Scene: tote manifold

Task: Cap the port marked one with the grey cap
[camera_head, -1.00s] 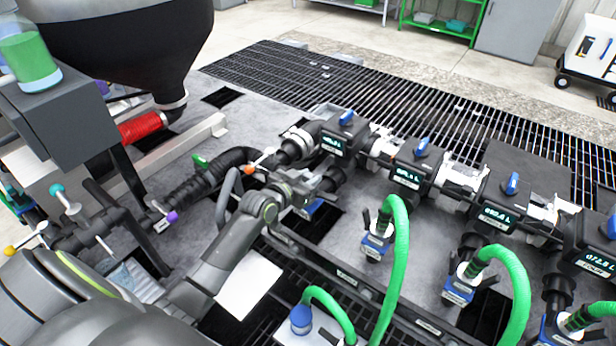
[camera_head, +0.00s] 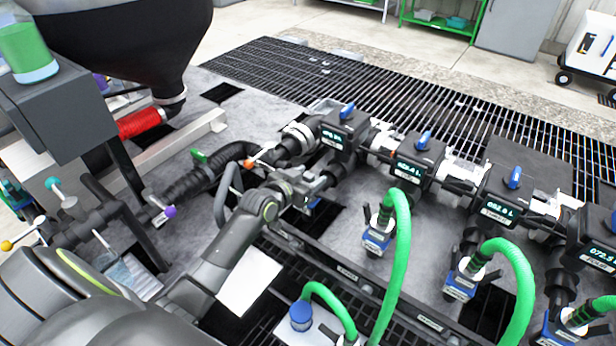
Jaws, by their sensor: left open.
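The manifold's leftmost unit (camera_head: 338,138) has a small screen and a blue lever on top. Below it a dark port stub (camera_head: 336,172) points down towards my left gripper (camera_head: 318,186). Its label is too small to read, so I cannot confirm the mark one. My left gripper is open, with its fingers close beside this stub; I cannot tell whether they touch it. A small blue part (camera_head: 315,201) shows just under the fingers. I cannot make out the grey cap. My right gripper is not in view.
Green hoses (camera_head: 402,250) with blue-and-white couplings (camera_head: 377,238) rise in front of the other units. A black rail (camera_head: 345,272) runs below. A black corrugated hose (camera_head: 190,184) lies left of my gripper.

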